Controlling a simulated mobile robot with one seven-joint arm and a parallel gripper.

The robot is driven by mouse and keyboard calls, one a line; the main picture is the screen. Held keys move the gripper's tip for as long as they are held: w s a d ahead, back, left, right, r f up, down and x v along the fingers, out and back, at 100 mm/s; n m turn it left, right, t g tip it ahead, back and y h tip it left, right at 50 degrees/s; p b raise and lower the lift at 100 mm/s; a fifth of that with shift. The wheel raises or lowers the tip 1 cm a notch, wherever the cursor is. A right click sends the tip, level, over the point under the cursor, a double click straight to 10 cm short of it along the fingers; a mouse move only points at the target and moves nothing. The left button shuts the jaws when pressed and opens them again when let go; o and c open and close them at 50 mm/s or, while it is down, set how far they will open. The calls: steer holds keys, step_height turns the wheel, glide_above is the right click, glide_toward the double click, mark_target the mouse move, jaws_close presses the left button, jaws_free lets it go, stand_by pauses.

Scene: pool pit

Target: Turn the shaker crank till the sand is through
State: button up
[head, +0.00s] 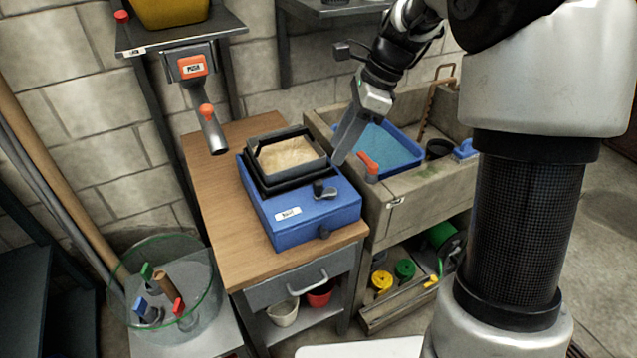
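The shaker (318,217) is a blue box on a wooden-topped cabinet, with a black-framed sieve (262,171) on top. Pale sand (288,155) lies in the sieve. A small black crank (325,190) sits on the shaker's top near its front right part.
A stone sink (375,222) with a blue tray (395,140) and an orange-red handle (368,162) stands right of the cabinet. A dispenser (193,66) with a spout hangs left above the shaker. The wooden top (222,205) is bare left of the shaker.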

mark_target(320, 181)
steer(key=b+x, duration=0.2)
steer(key=x, duration=1)
steer(key=shift+f+b, duration=0.1)
steer(key=shift+b, duration=0.3)
